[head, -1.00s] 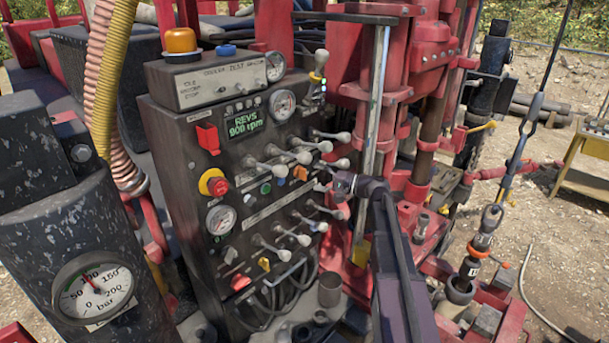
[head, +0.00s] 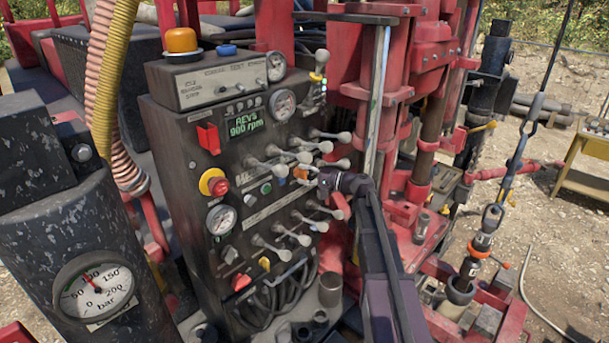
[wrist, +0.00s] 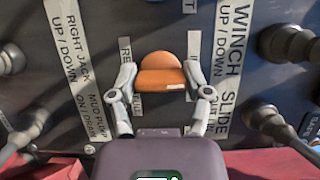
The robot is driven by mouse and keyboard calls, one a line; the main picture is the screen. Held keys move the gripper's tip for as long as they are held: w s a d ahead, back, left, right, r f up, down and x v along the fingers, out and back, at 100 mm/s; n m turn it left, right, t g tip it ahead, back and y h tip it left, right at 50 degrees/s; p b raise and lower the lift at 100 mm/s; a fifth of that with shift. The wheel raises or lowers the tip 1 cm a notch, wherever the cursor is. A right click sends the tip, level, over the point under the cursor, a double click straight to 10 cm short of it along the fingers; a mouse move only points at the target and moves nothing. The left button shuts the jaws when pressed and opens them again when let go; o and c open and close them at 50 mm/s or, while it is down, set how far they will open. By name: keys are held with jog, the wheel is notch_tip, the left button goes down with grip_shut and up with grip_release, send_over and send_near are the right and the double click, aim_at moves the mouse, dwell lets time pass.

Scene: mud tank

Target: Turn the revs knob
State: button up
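An orange knob (wrist: 161,78) sits on the dark control panel, with a partly hidden label starting "RE" to its left. In the head view the knob (head: 300,173) shows as a small orange spot just left of my gripper (head: 314,181). In the wrist view my gripper (wrist: 160,78) is open, with one finger on each side of the knob. Narrow gaps seem to show between fingers and knob; contact is not clear. The green display (head: 246,125) on the panel (head: 180,150) reads "REVS 900 rpm".
Several grey ball-ended levers (head: 325,147) stick out close above and below the knob. A red mushroom button (head: 214,183) and pressure gauges are on the panel's left side. Red rig columns (head: 425,90) stand behind my arm.

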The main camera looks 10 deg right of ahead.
jog(key=c, duration=0.4)
jog(key=shift+f+m+b, duration=0.1)
jog(key=shift+m+b, duration=0.25)
jog(key=shift+m, duration=0.05)
jog(key=m+t+y+b, duration=0.1)
jog(key=m+b, duration=0.1)
jog(key=m, duration=0.1)
jog(key=shift+m+t+b, duration=0.55)
jog(key=shift+m+t, duration=0.05)
jog(key=shift+m, duration=0.8)
jog(key=shift+m+t+b, duration=0.55)
jog(key=shift+m+t, duration=0.05)
jog(key=shift+m, duration=0.8)
jog(key=o, duration=1.2)
